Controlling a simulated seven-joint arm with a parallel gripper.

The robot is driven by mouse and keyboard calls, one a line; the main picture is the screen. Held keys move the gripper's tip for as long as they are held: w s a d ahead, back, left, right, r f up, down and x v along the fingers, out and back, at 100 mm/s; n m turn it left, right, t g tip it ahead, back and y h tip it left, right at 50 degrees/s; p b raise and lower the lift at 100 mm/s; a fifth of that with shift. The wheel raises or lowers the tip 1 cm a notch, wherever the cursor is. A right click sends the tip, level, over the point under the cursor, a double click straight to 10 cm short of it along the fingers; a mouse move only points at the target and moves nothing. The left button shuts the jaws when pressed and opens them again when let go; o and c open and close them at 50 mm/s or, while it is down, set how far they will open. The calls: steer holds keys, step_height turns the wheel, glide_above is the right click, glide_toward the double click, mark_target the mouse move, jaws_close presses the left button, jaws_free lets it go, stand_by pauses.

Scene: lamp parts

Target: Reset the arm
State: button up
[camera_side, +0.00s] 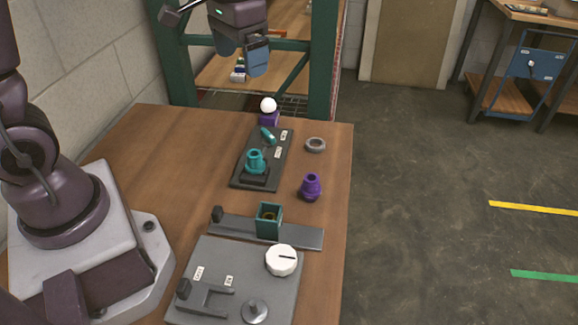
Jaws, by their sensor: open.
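My gripper (256,58) hangs high above the far end of the table, at the top of the side view. It is open, with nothing seen in it, and touches no part below. Teal lamp parts (255,163) stand on a dark plate: one upright at its near end and a small one (267,134) lying toward its far end. A purple part (311,187) stands on the table to the right. A white ball (268,104) rests on a purple block (269,118) near the far edge. A grey ring (315,145) lies flat near the right edge.
A grey fixture board (215,262) with a white round dial (281,260) lies at the near end. A teal square box (269,221) sits on a grey strip just beyond it. Green shelf posts (323,60) rise behind the table (160,140). The table's left side is clear.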

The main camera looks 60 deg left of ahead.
steer(key=s+d+r+t, duration=0.2)
steer(key=s+r, duration=0.1)
steer(key=s, duration=0.4)
steer(key=s+d+r+t, duration=0.2)
steer(key=s+r+t, duration=0.1)
steer(key=s, duration=0.3)
steer(key=shift+s+d+m, duration=0.3)
steer(key=shift+s+m, duration=0.1)
